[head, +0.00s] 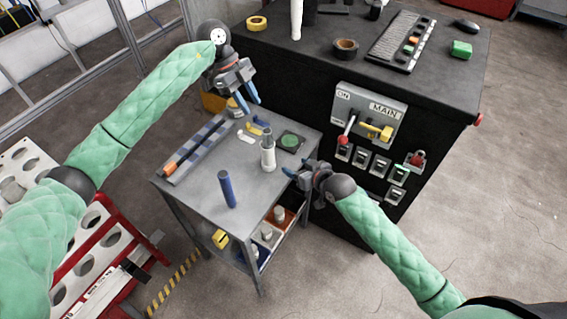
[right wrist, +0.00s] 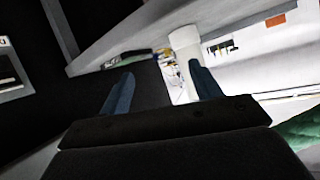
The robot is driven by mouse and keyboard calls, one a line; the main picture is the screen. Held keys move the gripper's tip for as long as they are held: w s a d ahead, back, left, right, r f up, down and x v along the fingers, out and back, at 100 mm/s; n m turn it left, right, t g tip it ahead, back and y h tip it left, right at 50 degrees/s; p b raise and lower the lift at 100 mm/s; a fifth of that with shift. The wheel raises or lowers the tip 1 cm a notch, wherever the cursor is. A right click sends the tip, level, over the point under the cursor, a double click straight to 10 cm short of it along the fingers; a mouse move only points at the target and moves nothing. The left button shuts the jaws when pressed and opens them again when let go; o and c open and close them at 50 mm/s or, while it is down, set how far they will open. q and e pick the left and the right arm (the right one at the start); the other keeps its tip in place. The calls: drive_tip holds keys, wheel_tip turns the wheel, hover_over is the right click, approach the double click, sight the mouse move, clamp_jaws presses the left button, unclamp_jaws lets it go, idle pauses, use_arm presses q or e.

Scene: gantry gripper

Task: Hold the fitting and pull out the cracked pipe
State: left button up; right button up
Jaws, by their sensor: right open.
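A pale upright fitting (head: 268,158) stands on the small grey table (head: 200,200). A narrower grey pipe (head: 267,134) rises from its top; I cannot make out a crack. My right gripper (head: 288,181) is open and empty, low and just right of the fitting, pointing towards it. In the right wrist view the pale fitting (right wrist: 186,45) shows beyond the fingers, nearer the right finger. My left gripper (head: 250,106) is open and empty, above the table's far edge, behind and left of the fitting, with its fingers pointing down.
The black cabinet (head: 430,150) with a switch panel (head: 368,115) is close behind my right gripper.

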sight(272, 158)
drive_tip(key=a+r+n, duration=0.1)
drive_tip(key=a, duration=0.1)
drive_tip(key=a+r+n+y, duration=0.1)
drive_tip(key=a, duration=0.1)
drive_tip(key=shift+r, duration=0.2)
drive_tip(key=shift+a+r+n, duration=0.1)
drive_tip(key=shift+a+n, duration=0.2)
drive_tip(key=shift+a, duration=0.2)
drive_tip(key=shift+x, duration=3.75)
drive_tip(key=shift+c, duration=0.2)
